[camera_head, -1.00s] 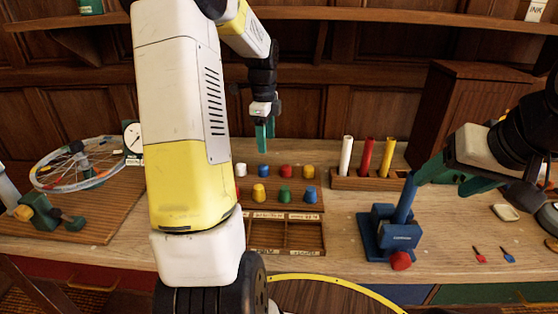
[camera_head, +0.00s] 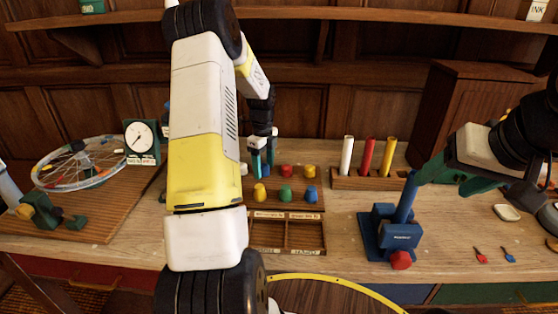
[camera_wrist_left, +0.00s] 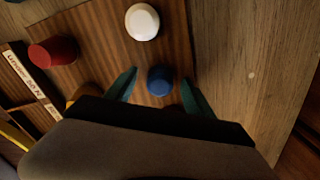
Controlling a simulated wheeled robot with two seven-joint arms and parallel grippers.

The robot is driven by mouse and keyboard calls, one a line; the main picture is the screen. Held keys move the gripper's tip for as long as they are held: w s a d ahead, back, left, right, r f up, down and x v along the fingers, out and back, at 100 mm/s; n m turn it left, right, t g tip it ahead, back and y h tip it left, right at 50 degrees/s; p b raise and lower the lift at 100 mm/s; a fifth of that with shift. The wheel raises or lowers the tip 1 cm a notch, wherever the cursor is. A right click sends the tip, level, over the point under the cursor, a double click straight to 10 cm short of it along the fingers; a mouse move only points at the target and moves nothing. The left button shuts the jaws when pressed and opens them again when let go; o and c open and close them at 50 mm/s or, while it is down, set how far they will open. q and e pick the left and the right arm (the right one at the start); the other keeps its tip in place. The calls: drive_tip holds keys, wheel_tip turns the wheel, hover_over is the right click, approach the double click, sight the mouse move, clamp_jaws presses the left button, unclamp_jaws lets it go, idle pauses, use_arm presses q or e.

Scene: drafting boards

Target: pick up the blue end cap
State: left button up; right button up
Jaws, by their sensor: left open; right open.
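One blue end cap (camera_wrist_left: 161,81) stands upright on a wooden board (camera_wrist_left: 95,40), between the open fingers of my left gripper (camera_wrist_left: 158,88) in the left wrist view, with gaps on both sides. In the head view, that gripper (camera_head: 262,158) is lowered over the back row, and its fingers partly hide this cap (camera_head: 265,170). A second blue end cap (camera_head: 310,193) stands at the right end of the front row. My right gripper (camera_head: 455,178) is open at the right, near the upright blue lever of a press.
White (camera_wrist_left: 142,22), red (camera_wrist_left: 53,51), yellow (camera_head: 260,194) and green (camera_head: 285,194) caps stand close by. A divided tray (camera_head: 286,251) lies in front. The blue press (camera_head: 402,234) and a rack of coloured tubes (camera_head: 367,182) stand to the right; a wheel (camera_head: 80,163) is at left.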

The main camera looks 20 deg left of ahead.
sight(264, 165)
use_arm(q)
clamp_jaws()
idle(0.3)
wheel_tip(264, 165, up, 10)
idle(0.4)
